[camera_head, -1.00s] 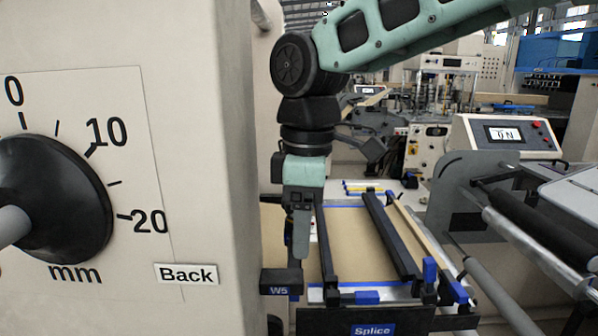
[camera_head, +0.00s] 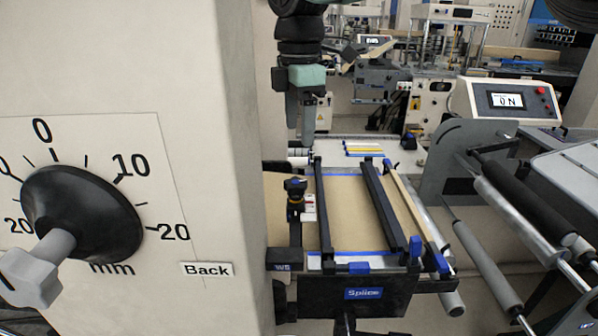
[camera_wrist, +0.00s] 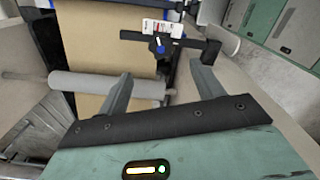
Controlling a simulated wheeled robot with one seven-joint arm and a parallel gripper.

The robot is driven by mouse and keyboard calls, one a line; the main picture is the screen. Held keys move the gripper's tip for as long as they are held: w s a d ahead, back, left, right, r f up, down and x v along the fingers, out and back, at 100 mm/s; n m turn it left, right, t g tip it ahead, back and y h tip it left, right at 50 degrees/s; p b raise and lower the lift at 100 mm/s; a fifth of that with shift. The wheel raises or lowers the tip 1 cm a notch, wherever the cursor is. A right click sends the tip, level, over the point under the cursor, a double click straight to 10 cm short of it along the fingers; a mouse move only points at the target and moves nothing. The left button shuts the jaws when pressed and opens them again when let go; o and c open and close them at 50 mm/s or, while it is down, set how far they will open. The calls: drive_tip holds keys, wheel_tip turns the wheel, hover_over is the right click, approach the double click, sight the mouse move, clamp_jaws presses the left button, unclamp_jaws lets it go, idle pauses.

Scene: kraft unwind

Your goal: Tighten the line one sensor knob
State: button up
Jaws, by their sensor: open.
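A small sensor (camera_head: 308,208) with a white and red label sits on a black bracket at the left edge of the splice table. A dark knob (camera_head: 294,186) stands at the top of this bracket. In the wrist view, the labelled sensor (camera_wrist: 162,27) and a black knob with a blue centre (camera_wrist: 158,46) lie beyond my fingertips on a black bar. My gripper (camera_head: 307,138) points down above and behind the sensor in the head view. In the wrist view, my gripper (camera_wrist: 163,82) is open, its fingers apart with nothing between them.
A large beige cabinet (camera_head: 200,110) with a mm dial (camera_head: 85,215) and a grey star knob (camera_head: 32,275) fills the left. The splice table (camera_head: 345,215) carries brown paper and black bars. Rollers (camera_head: 485,265) and an ON panel (camera_head: 507,101) stand right.

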sight(299, 182)
wheel_tip(299, 182, down, 12)
drive_tip(key=p, duration=0.3)
drive_tip(key=shift+r, duration=0.2)
drive_tip(key=c, duration=1)
